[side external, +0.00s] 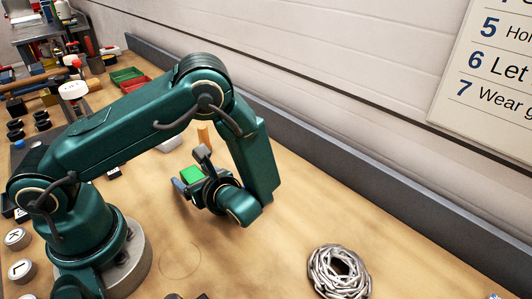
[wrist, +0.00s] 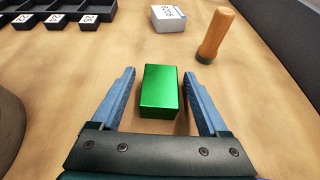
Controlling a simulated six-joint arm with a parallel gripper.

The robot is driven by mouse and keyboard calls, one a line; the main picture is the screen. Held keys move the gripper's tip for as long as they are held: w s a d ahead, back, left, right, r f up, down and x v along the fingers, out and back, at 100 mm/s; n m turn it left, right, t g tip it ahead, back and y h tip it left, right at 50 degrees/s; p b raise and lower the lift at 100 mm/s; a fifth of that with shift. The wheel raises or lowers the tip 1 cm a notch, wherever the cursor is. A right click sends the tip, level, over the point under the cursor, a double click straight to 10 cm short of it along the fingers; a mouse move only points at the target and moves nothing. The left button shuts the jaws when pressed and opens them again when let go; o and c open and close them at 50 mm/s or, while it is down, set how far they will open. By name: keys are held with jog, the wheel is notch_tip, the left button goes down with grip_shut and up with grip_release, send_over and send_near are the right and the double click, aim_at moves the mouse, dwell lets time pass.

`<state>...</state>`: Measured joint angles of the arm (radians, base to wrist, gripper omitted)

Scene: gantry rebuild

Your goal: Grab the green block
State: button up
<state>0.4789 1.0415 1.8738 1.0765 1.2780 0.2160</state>
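The green block (wrist: 159,88) is a shiny rectangular block on the wooden table. In the wrist view it lies between the two blue fingers of my gripper (wrist: 159,88), with a gap on the left and a narrower gap on the right. My gripper is open and does not hold it. In the side external view the green block (side external: 192,174) shows by my gripper (side external: 190,178), low over the table. Part of the block is hidden there by the gripper.
A wooden-handled tool (wrist: 214,36) stands beyond the block to the right. A white box (wrist: 168,18) and a black tray (wrist: 60,12) lie further back. A coiled chain (side external: 339,272) lies at front right. Red bin (side external: 134,83) and green bin (side external: 126,74) stand at the back. The table right of my gripper is mostly clear.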

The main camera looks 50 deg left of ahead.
grip_shut()
jog(key=shift+r, duration=0.1)
